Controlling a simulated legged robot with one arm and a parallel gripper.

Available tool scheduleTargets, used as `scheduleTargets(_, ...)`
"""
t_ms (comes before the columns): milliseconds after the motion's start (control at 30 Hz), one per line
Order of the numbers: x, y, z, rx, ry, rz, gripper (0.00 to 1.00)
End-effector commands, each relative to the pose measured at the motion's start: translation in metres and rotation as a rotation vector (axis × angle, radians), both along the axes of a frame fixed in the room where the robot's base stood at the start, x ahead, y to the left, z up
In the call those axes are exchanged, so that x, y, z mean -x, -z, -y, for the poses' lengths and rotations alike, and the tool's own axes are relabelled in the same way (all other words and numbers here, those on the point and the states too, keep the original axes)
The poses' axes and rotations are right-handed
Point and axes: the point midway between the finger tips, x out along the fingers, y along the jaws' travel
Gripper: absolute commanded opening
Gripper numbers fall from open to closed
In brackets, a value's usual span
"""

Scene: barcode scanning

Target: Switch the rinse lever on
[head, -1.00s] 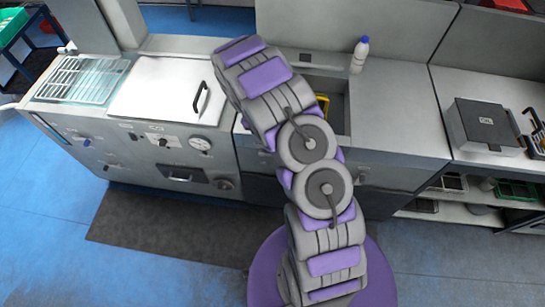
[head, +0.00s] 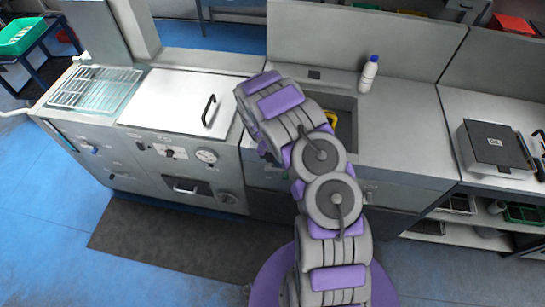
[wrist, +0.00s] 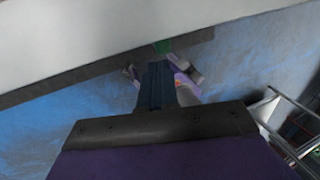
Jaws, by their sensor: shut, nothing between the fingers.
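The rinse lever cannot be made out for certain. The machine's grey front panel (head: 150,160) carries knobs, a dark-handled control (head: 170,153) and a round gauge (head: 207,156). A small green part (wrist: 162,46) shows just beyond the fingertips in the wrist view, under a pale edge; I cannot tell whether it is the lever or whether the fingers touch it. My gripper (wrist: 156,68) is shut and empty, its dark fingers pointing toward that part. In the head view my arm hides the gripper, near the front of the counter.
A white lid with a black handle (head: 209,110) and a wire rack (head: 95,88) lie to the left. A sink (head: 343,103) is behind my arm. A white bottle with a blue cap (head: 368,76) and a dark box (head: 493,147) stand right. A dark mat (head: 165,240) covers the floor.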

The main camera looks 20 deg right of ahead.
Motion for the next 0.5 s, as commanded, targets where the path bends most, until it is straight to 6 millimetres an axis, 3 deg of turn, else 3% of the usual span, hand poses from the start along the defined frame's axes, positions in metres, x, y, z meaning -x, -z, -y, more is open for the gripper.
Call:
scheduleTargets(200,0.007,0.038,0.012,-0.001,0.000,0.000,0.00)
scheduleTargets(500,0.011,0.058,0.014,0.001,-0.001,-0.001,0.00)
